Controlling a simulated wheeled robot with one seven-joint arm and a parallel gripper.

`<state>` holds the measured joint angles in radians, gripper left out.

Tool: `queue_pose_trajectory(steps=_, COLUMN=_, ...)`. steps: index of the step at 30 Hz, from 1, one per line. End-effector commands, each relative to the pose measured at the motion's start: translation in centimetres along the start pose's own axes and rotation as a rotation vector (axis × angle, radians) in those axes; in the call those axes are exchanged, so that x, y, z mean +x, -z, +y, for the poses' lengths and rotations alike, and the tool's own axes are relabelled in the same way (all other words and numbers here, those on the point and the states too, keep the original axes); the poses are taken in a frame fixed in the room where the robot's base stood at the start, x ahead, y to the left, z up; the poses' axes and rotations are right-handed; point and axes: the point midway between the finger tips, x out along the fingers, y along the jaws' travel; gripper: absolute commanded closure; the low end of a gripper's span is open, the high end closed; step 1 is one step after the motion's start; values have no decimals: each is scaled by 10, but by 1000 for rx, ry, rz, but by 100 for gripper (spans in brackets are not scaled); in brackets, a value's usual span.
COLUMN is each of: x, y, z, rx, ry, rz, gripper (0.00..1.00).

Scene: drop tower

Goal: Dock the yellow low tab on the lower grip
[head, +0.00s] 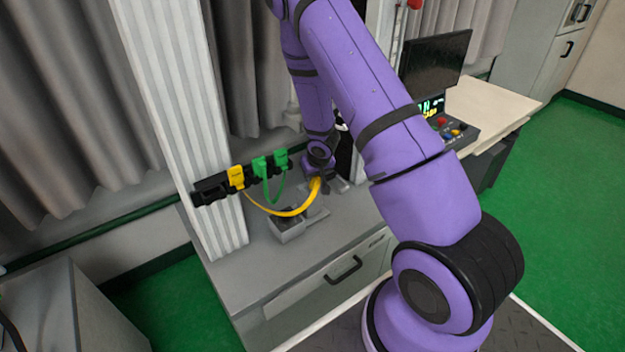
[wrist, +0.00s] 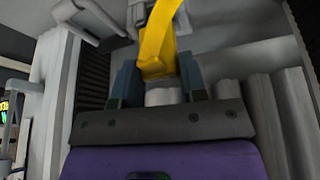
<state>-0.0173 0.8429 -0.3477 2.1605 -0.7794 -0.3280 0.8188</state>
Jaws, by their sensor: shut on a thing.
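My gripper (wrist: 159,88) is shut on the yellow low tab (wrist: 153,68), which sits between the two fingers in the wrist view. A thick yellow cable (wrist: 160,28) rises from the tab. In the head view the yellow cable (head: 292,213) sags from a yellow plug (head: 236,177) on the black bar to my gripper (head: 318,182) at the tower. The tab itself is mostly hidden there by my wrist. I cannot make out the lower grip for certain, nor whether the tab touches it.
Green plugs (head: 261,166) with a green cable sit on the black bar (head: 211,188), fixed to a ribbed pale column (head: 187,120). A small grey box (head: 288,229) stands on the grey bench (head: 245,283). A control panel (head: 452,130) and monitor (head: 436,68) are at the right.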

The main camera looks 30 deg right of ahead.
Motion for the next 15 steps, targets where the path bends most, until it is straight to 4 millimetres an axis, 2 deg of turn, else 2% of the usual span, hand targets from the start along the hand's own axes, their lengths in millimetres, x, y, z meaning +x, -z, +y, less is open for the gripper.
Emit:
queue_pose_trajectory(steps=2, x=5, y=9, z=1, rx=0, ry=0, rz=1, gripper=91)
queue_pose_trajectory(steps=6, x=9, y=16, z=2, rx=0, ry=0, rz=0, gripper=91)
queue_pose_trajectory(steps=10, x=15, y=13, z=1, rx=-1, ry=-1, rz=-2, gripper=91)
queue_pose_trajectory(steps=15, x=32, y=5, z=0, rx=-3, ry=0, rz=-3, gripper=91)
